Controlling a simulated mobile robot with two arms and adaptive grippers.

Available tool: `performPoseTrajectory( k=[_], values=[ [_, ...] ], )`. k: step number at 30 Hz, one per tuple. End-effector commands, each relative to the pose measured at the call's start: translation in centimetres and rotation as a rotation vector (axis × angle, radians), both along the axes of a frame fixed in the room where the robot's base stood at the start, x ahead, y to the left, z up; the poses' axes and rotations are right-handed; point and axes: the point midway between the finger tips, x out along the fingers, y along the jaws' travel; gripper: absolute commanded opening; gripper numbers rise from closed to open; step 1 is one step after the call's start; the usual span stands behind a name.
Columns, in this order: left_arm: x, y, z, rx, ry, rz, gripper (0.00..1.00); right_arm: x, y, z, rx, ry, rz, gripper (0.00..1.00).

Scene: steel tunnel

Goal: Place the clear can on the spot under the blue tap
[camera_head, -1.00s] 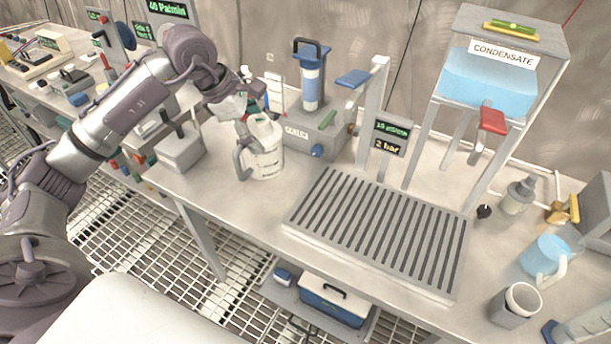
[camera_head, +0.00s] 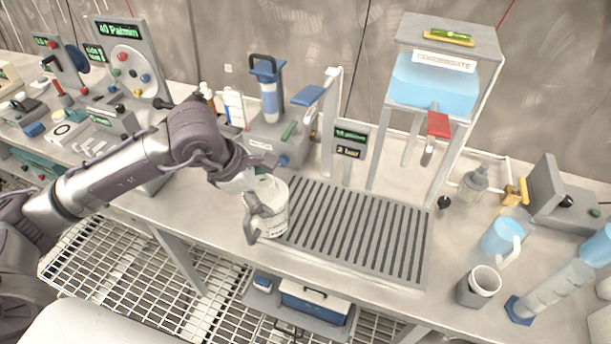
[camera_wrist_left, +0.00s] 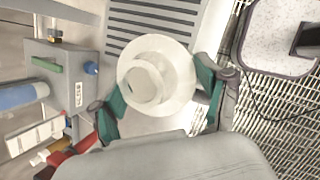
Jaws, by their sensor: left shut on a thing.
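The clear can (camera_head: 272,212), whitish and roughly upright with a side handle, is in my left gripper (camera_head: 258,182). In the left wrist view the can (camera_wrist_left: 133,82) shows its round top between the two green-padded fingers (camera_wrist_left: 160,100), which are shut on it. In the head view the can overlaps the left end of the slotted drain grate (camera_head: 350,238); I cannot tell whether its bottom touches anything. The blue tap (camera_head: 308,96) has a flat lever on a grey post behind the grate, up and right of the can. My right gripper is not in view.
A tank stand with a red tap (camera_head: 438,125) rises behind the grate's right side. A grey box with a blue cylinder (camera_head: 270,100) stands behind the can. A blue jug (camera_head: 498,238) and grey cup (camera_head: 479,287) stand at right. Most of the grate is bare.

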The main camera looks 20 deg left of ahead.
Motion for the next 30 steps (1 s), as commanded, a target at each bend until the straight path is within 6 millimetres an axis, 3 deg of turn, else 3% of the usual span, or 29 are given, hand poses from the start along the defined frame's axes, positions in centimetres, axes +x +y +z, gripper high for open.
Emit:
performPoseTrajectory(
  k=[1, 6, 12, 17, 25, 30],
  values=[
    [1.2, -1.1, 0.7, -0.008, -0.002, -0.002, 0.10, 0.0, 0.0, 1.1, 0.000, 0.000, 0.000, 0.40],
    [4.6, -4.0, 0.7, -0.005, 0.000, -0.002, 0.10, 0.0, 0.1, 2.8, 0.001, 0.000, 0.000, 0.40],
    [7.3, -6.1, 0.3, -0.002, -0.001, 0.000, 0.10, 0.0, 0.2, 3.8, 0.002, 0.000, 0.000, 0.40],
    [7.8, -6.5, -0.2, 0.001, 0.000, 0.000, 0.10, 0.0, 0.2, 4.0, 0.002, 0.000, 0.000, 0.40],
    [7.7, -6.5, -3.3, 0.000, 0.002, 0.000, 0.10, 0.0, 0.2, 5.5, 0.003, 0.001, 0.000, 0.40],
    [7.8, -6.5, -3.5, 0.000, -0.002, -0.001, 0.10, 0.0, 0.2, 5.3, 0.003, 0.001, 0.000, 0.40]
  ],
)
